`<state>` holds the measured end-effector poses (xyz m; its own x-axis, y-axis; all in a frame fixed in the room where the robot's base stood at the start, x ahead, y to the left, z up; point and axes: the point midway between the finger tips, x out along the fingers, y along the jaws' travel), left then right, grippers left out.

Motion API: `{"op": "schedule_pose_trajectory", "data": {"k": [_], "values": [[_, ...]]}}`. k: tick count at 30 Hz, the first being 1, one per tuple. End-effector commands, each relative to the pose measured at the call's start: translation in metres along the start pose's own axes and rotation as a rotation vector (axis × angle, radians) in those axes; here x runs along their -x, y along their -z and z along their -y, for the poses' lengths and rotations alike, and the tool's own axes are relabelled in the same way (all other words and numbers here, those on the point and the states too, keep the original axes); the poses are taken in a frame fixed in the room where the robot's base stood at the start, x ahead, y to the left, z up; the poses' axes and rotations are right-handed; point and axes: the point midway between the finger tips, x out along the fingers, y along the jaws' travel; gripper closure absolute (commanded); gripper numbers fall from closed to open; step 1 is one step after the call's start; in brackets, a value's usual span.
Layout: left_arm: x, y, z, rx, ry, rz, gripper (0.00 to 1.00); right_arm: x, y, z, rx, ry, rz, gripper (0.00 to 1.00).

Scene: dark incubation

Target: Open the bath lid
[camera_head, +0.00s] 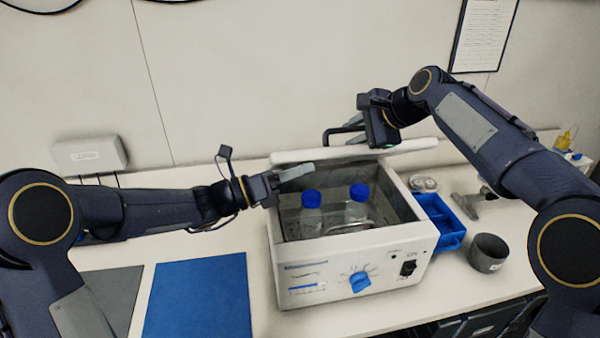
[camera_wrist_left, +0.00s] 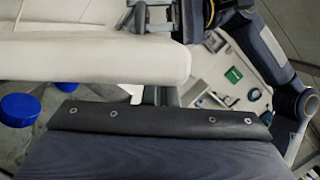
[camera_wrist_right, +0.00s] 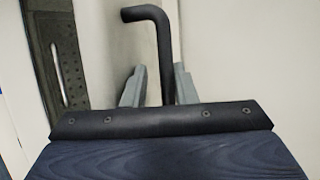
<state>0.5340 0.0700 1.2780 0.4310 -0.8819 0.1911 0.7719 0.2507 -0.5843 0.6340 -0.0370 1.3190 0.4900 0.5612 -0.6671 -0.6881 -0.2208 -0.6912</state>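The white bath (camera_head: 335,270) stands on the bench with its top uncovered, and two blue-capped bottles (camera_head: 311,200) show inside. Its white lid (camera_head: 385,150) is raised along the back rim, seen nearly edge-on. The lid also crosses the left wrist view (camera_wrist_left: 95,60). A black bent handle (camera_wrist_right: 157,45) is on the lid. My right gripper (camera_head: 365,130) is at the handle, which passes between its parted fingers (camera_wrist_right: 157,88). My left gripper (camera_head: 298,171) is over the bath's left back corner, close to the lid; its fingers (camera_wrist_left: 161,96) look together and empty.
A blue tray (camera_head: 440,222) and a grey cup (camera_head: 488,252) stand right of the bath. A blue mat (camera_head: 198,298) lies to its left. A white box (camera_head: 90,155) is at the back wall. The bench in front of the left wall box is partly clear.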

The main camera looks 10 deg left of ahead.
Motion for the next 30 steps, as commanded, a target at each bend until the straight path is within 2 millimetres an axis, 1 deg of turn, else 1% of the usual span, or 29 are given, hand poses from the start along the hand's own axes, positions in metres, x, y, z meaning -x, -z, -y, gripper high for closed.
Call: {"op": "schedule_pose_trajectory", "data": {"k": [1,5,8,11,18,21,25,30], "values": [[0.001,-0.008,0.0,-0.009,-0.002,0.017,1.0,-0.003,0.001,-0.006,-0.003,-0.022,0.001,0.79],[0.001,-0.008,0.0,-0.009,-0.002,0.017,1.0,-0.002,0.001,-0.006,-0.003,-0.022,0.001,0.79],[0.001,-0.008,0.001,-0.009,-0.001,0.017,1.0,0.004,0.002,-0.006,-0.003,-0.02,0.0,0.79],[0.001,-0.008,0.0,-0.009,-0.002,0.018,1.0,0.018,0.002,-0.005,-0.003,-0.018,-0.001,0.79],[0.001,-0.008,0.0,-0.008,-0.003,0.016,1.0,0.071,0.002,-0.002,-0.003,-0.008,-0.003,0.79],[0.001,-0.006,0.0,-0.007,-0.001,0.014,1.0,0.09,0.001,-0.001,-0.003,-0.005,-0.002,0.79],[0.0,-0.005,0.0,-0.005,0.0,0.011,1.0,0.108,0.001,0.0,-0.002,-0.003,-0.002,0.79],[0.0,-0.004,0.0,-0.004,0.0,0.01,1.0,0.121,0.003,-0.004,0.008,-0.004,-0.004,0.79]]}}
